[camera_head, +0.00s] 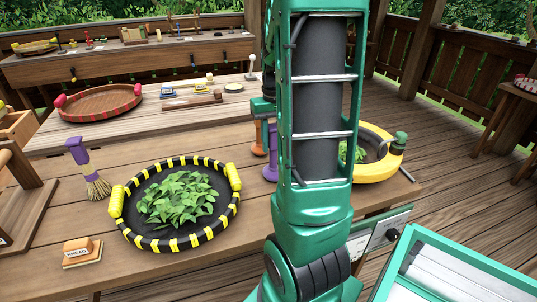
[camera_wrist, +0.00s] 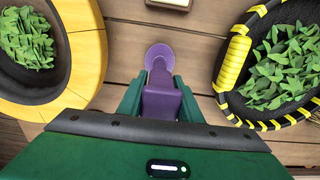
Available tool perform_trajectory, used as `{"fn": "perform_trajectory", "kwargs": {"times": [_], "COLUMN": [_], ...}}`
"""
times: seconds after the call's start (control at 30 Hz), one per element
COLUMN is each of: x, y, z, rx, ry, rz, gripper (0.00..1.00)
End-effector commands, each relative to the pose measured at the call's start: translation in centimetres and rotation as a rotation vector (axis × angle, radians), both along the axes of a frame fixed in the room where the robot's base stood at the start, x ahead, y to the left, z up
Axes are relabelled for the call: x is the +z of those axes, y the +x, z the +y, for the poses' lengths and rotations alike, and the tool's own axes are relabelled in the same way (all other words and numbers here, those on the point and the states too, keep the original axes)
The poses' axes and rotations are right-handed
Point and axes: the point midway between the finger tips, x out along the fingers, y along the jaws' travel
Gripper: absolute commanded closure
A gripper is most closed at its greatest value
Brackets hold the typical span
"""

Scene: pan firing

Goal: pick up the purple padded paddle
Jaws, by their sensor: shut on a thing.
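The purple padded paddle (camera_head: 272,145) shows just left of my arm in the head view, upright with its round pad low by the table. In the wrist view the paddle (camera_wrist: 160,98) stands between my fingers, its round pad beyond the fingertips. My gripper (camera_wrist: 160,88) is shut on its block-shaped upper part. In the head view my arm hides most of my gripper and part of the paddle. I cannot tell whether the pad touches the table.
An orange paddle (camera_head: 258,138) is close beside the purple one. A black-and-yellow pan (camera_head: 159,243) of leaves lies left, a yellow-rimmed pan (camera_head: 366,172) right behind my arm. A purple-handled brush (camera_head: 80,153) and a labelled block (camera_head: 82,252) are farther left.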

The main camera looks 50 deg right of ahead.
Motion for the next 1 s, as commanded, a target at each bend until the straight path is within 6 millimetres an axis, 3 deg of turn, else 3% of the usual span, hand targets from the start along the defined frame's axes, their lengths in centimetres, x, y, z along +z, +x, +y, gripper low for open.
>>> {"fn": "perform_trajectory", "kwargs": {"times": [0.47, 0.77, 1.0], "x": [4.0, 5.6, 7.8], "y": [0.1, -1.6, -3.9], "z": [0.0, 2.0, 4.8], "rx": [0.001, 0.002, 0.003], "ry": [-0.002, -0.001, -0.002], "rz": [-0.003, -0.004, -0.005], "gripper": [1.00, 1.00, 1.00]}}
